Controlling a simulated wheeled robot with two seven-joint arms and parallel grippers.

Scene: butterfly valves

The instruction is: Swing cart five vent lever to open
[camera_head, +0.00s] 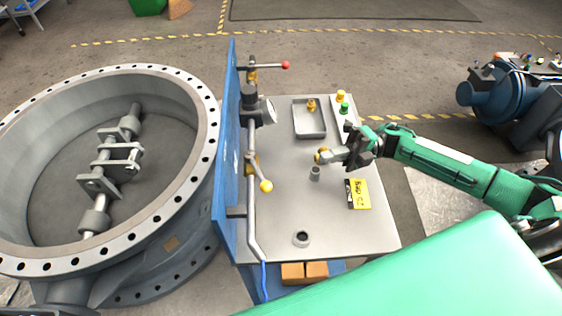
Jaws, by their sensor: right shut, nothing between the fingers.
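The cart (290,205) has a grey top and an upright blue panel (229,150) with pipework on its near side. A lever with a red knob (286,65) sticks out to the right at the pipe's far end. A lever with a yellow knob (266,186) slants down and right from a lower valve body. I cannot read which one is the vent lever. My right gripper (328,156) is shut and empty over the cart top, to the right of the pipework and apart from both levers. A brass piece (320,155) shows by its fingertips. My left gripper is not in view.
A gauge (269,110) sits on the pipe. A grey tray (309,119), green and yellow buttons, a yellow tag (361,194), a small grey cylinder (315,173) and a dark ring (302,239) are on the cart. A large flanged valve (208,125) stands to the left.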

